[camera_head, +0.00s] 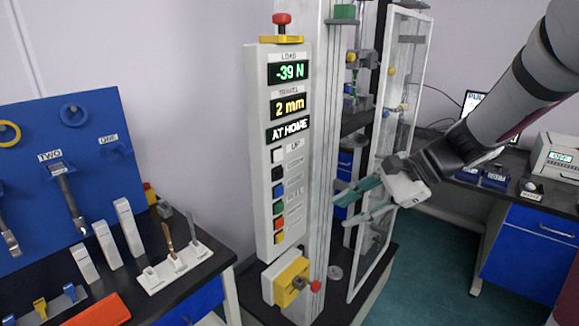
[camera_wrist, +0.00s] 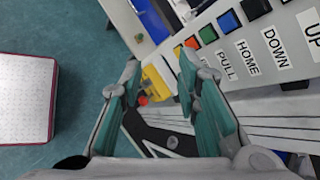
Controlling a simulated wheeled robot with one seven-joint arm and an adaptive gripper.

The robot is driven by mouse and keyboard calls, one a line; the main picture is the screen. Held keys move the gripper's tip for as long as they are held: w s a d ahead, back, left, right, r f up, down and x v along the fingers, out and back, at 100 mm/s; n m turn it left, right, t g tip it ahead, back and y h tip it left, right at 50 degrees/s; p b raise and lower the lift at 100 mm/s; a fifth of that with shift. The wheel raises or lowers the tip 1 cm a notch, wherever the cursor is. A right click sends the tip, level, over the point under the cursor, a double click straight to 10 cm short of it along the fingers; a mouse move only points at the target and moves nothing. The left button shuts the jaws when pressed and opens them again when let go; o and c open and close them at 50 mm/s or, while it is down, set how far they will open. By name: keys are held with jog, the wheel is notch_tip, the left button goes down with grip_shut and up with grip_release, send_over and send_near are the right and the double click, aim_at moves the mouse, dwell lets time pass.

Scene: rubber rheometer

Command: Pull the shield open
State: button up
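The shield (camera_head: 405,75) is a tall clear panel in a white frame on the right side of the test machine in the head view. It stands upright at an angle to the machine's front column. My gripper (camera_head: 345,207) reaches in from the right and overlaps the lower half of the shield in this view. Its teal-padded fingers point left towards the column. In the wrist view my gripper (camera_wrist: 156,72) is open, with nothing held between the fingers. A shield handle cannot be made out; my gripper may hide it. I cannot tell whether the fingers touch the frame.
The machine's control panel (camera_head: 280,150) reads -39 N, 2 mm, AT HOME. A yellow box with a red knob (camera_head: 290,281) sits below it. A black bench (camera_head: 150,262) with tools stands left. A blue-drawer bench (camera_head: 535,240) with instruments stands right. Green floor is clear between.

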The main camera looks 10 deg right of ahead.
jog(key=w+d+f+m+t, duration=0.25)
jog(key=d+m+t, duration=0.2)
jog(key=d, duration=0.45)
jog(key=w+d+f+m+t+h+b, duration=0.1)
jog(key=w+d+m+t, duration=0.3)
jog(key=d, duration=0.5)
jog(key=w+d+f+m+t, duration=0.25)
jog(key=d+m, duration=0.35)
jog(key=d, duration=0.3)
send_over(382, 196)
jog(key=shift+w+d+r+t, duration=0.2)
jog(key=shift+w+r+t, duration=0.05)
jog(key=shift+r+t, duration=0.15)
grip_shut()
